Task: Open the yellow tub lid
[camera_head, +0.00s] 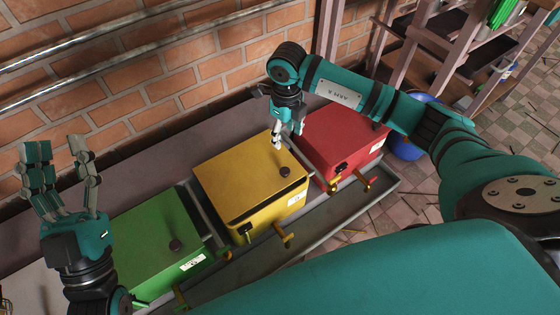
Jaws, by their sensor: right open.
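The yellow tub (262,221) stands in the middle of a row of tubs.
A green tub (150,240) stands left of the yellow one and a red tub (340,135) stands right of it, partly behind my right arm. A brick wall with pipes (130,50) runs behind. A blue container (405,147) is at the right.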

